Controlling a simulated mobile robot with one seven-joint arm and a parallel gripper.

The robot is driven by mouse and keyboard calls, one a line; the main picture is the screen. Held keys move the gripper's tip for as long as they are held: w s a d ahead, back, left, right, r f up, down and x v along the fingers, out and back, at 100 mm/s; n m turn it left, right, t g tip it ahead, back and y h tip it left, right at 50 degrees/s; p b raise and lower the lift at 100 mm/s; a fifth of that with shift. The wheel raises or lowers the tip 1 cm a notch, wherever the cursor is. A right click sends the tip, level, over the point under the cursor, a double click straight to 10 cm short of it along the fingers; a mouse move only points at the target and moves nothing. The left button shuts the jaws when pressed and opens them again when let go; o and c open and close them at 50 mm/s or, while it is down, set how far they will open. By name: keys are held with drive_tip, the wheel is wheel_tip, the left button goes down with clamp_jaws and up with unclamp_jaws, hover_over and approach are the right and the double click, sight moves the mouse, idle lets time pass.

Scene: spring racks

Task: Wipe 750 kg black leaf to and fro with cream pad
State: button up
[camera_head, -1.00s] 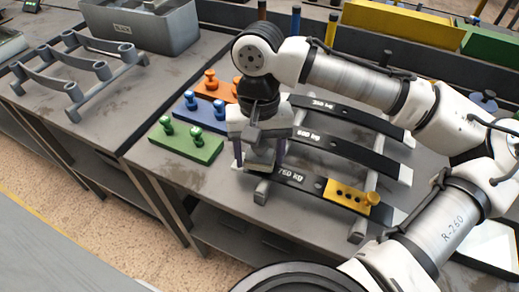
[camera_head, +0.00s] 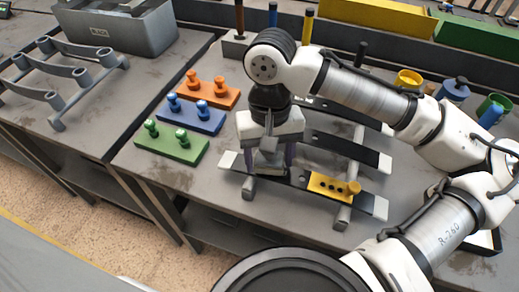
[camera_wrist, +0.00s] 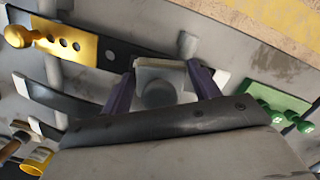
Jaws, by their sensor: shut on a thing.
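The 750 kg black leaf (camera_head: 299,178) is the front one on the rack, with pale ends; it also shows in the wrist view (camera_wrist: 113,52). Its label is hidden behind my gripper. My gripper (camera_head: 270,164) is over the left-middle part of this leaf. Its purple fingers are shut on the cream pad, a pale block between them in the wrist view (camera_wrist: 160,66). The pad appears to be at the leaf's surface, but I cannot tell if it touches. A yellow plate (camera_head: 328,185) with holes and a knob lies on the leaf to the right.
Two more black leaves lie behind on the rack, partly under my arm. Green (camera_head: 171,149), blue (camera_head: 190,116) and orange (camera_head: 213,92) knobbed blocks stand to the left. Yellow (camera_head: 408,78) and green (camera_head: 495,103) cups stand at the back right.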

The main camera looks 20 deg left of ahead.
drive_tip(key=shift+d+r, duration=0.1)
drive_tip(key=shift+d, duration=0.65)
drive_tip(key=shift+a+f+p, duration=0.2)
drive_tip(key=shift+a+p, duration=0.15)
drive_tip(key=shift+a, duration=0.8)
drive_tip(key=shift+a+f+p, duration=0.2)
drive_tip(key=shift+a+p, duration=0.1)
drive_tip(key=shift+a, duration=0.8)
drive_tip(key=shift+a+f+p, duration=0.2)
drive_tip(key=shift+a+p, duration=0.15)
drive_tip(key=shift+a, duration=0.8)
drive_tip(key=shift+d+r+p, duration=0.15)
drive_tip(key=shift+d+p, duration=0.2)
drive_tip(key=shift+d, duration=0.4)
drive_tip(key=shift+d+r+p, duration=0.15)
drive_tip(key=shift+d+p, duration=0.15)
drive_tip(key=shift+d, duration=0.45)
drive_tip(key=shift+d+r+p, duration=0.1)
drive_tip(key=shift+d+p, duration=0.3)
drive_tip(key=shift+d, duration=1.55)
drive_tip(key=shift+r, duration=0.1)
wheel_tip(320, 180, up, 6)
drive_tip(key=p, duration=0.6)
drive_tip(key=shift+p, duration=0.3)
